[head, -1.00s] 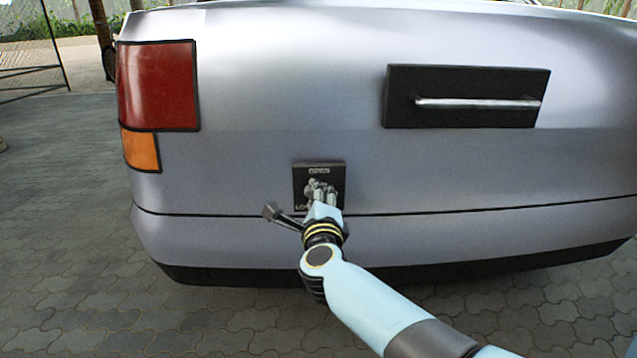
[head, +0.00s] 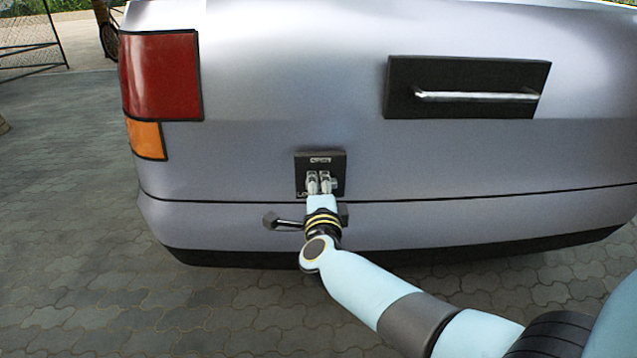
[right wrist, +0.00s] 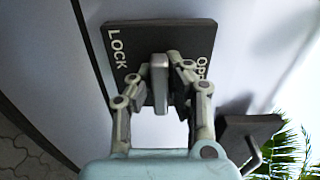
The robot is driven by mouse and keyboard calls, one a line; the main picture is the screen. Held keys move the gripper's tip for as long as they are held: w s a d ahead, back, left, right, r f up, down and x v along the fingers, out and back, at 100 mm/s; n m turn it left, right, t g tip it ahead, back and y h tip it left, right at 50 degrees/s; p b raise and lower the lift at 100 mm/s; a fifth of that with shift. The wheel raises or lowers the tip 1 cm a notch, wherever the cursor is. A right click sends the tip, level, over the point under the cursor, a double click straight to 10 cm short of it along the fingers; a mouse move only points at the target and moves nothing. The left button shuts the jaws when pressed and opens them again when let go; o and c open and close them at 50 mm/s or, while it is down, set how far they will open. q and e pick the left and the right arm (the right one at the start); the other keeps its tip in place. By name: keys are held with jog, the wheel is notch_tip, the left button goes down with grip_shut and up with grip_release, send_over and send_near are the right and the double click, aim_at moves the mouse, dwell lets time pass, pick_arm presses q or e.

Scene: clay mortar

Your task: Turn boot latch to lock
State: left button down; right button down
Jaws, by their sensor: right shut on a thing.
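The boot latch is a small grey metal lever on a dark square plate (head: 335,165) low on the car's rear. In the right wrist view the plate (right wrist: 120,48) shows the word LOCK at its left and part of OPEN at its right. The latch lever (right wrist: 160,82) stands out between my right gripper's fingers, roughly midway between the two words. My right gripper (head: 318,183) is shut on the lever, with a finger on each side; it also shows in the right wrist view (right wrist: 162,85). In the head view the gripper hides much of the lever. My left gripper is not in view.
A black panel with a silver bar handle (head: 475,95) is above and right of the latch. A red tail light (head: 160,75) and orange light (head: 146,139) are at the left. Grey paving (head: 70,220) lies open left of the car.

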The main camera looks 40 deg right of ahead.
jog(key=shift+f, duration=0.2)
jog(key=c, duration=1.3)
grip_release()
jog(key=shift+r, duration=0.15)
jog(key=shift+s+a, duration=0.1)
jog(key=v, duration=1.2)
